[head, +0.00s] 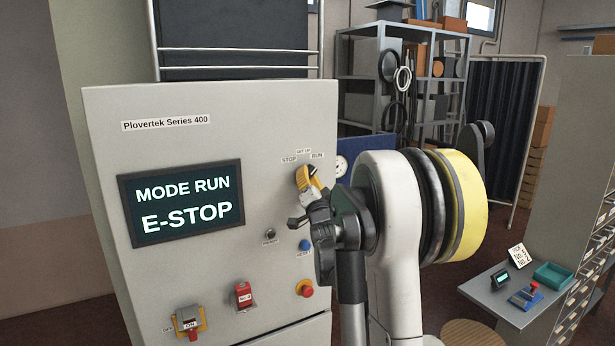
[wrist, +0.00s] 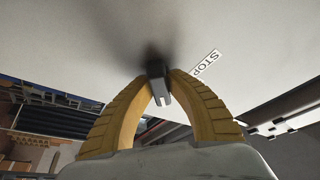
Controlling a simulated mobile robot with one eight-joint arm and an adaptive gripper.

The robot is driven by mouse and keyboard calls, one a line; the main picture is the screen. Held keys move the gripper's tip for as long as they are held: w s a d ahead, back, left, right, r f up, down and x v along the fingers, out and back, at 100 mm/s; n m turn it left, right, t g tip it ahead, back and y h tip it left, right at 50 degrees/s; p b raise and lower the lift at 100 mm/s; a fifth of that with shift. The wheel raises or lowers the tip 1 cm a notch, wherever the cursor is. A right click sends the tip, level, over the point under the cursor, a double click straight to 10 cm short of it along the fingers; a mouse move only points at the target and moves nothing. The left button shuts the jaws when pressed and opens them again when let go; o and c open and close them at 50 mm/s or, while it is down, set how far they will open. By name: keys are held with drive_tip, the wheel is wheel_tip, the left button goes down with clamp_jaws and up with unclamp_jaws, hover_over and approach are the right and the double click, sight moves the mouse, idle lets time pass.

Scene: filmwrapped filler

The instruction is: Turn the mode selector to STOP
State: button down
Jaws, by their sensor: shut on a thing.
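The grey control cabinet (head: 115,250) fills the left half of the head view. Its screen (head: 188,203) reads "MODE RUN" and "E-STOP". The mode selector sits high on its right side, below the labels STOP (head: 289,160), SET UP and RUN (head: 317,156). My gripper (head: 306,177) reaches it from the right, and its yellow fingers mostly hide the selector there. In the wrist view my gripper (wrist: 159,76) is shut on the selector's dark and grey handle (wrist: 157,84). The STOP label (wrist: 206,62) shows just right of the fingertips. The handle's exact pointing is hard to tell.
Below the selector are a small black switch (head: 270,233), a blue button (head: 305,245) and a red emergency button (head: 305,288). A red device (head: 243,295) and a red-handled switch (head: 188,322) sit lower left. A side table (head: 499,301) stands at right.

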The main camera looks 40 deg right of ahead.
drive_tip(key=shift+n+b, duration=0.3)
drive_tip(key=n+b, duration=0.1)
drive_tip(key=n+t+y+b, duration=0.1)
drive_tip(key=n, duration=0.1)
drive_tip(key=shift+d+f+n+t+b, duration=0.1)
drive_tip(key=shift+f+n+t+b, duration=0.1)
drive_tip(key=shift+n+t+b, duration=0.15)
drive_tip(key=n+t+y+b, duration=0.1)
drive_tip(key=n+y, duration=0.1)
drive_tip(key=n, duration=0.2)
drive_tip(key=n+t+y+b, duration=0.1)
drive_tip(key=n+y+b, duration=0.1)
drive_tip(key=n, duration=0.2)
drive_tip(key=shift+r, duration=0.1)
drive_tip(key=n+y, duration=0.1)
drive_tip(key=n, duration=0.2)
drive_tip(key=n+y+b, duration=0.1)
drive_tip(key=n+y, duration=0.1)
drive_tip(key=n, duration=0.1)
drive_tip(key=shift+r+n+y, duration=0.1)
drive_tip(key=shift+n+y, duration=0.15)
drive_tip(key=shift+y, duration=0.05)
drive_tip(key=n+y, duration=0.1)
drive_tip(key=n, duration=0.2)
drive_tip(key=n+g+y, duration=0.1)
drive_tip(key=n+y, duration=0.1)
drive_tip(key=n, duration=0.1)
drive_tip(key=shift+n, duration=0.4)
drive_tip(key=c, duration=1.3)
unclamp_jaws()
